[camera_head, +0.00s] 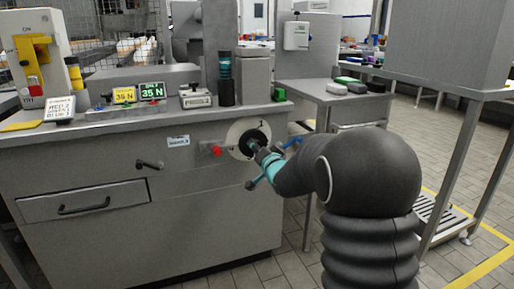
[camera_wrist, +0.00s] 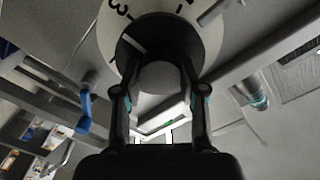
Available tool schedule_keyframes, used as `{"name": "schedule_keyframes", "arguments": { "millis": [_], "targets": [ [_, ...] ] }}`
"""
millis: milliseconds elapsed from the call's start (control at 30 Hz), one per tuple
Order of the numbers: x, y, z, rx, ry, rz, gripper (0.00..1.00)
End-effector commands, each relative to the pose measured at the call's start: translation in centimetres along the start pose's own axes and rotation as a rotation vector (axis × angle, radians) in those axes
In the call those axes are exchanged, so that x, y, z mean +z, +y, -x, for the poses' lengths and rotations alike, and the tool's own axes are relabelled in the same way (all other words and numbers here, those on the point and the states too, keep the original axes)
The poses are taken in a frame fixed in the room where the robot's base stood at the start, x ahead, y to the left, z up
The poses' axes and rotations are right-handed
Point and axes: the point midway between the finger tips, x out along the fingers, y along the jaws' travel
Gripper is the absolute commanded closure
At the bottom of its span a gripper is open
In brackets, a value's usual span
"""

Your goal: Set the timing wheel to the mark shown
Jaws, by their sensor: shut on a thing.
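The timing wheel is a pale round dial (camera_head: 238,131) with a black hub on the front of the grey machine. In the wrist view the dial (camera_wrist: 203,38) shows dark numerals, one reading 3, and a black hub with a pale line (camera_wrist: 132,44) pointing towards the 3 side.
Near the dial are a red knob (camera_head: 216,151), a blue handle (camera_head: 293,142) and a black crank handle (camera_head: 150,164). A side table (camera_head: 335,97) is at right.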

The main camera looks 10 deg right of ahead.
Motion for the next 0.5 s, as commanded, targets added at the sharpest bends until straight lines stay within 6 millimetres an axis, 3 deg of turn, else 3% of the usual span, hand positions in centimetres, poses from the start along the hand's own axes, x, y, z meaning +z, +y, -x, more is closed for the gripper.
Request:
{"name": "schedule_keyframes", "arguments": {
  "millis": [500],
  "targets": [
    [-0.05, -0.03, -0.02, -0.001, 0.001, -0.058, 0.94]
  ]
}}
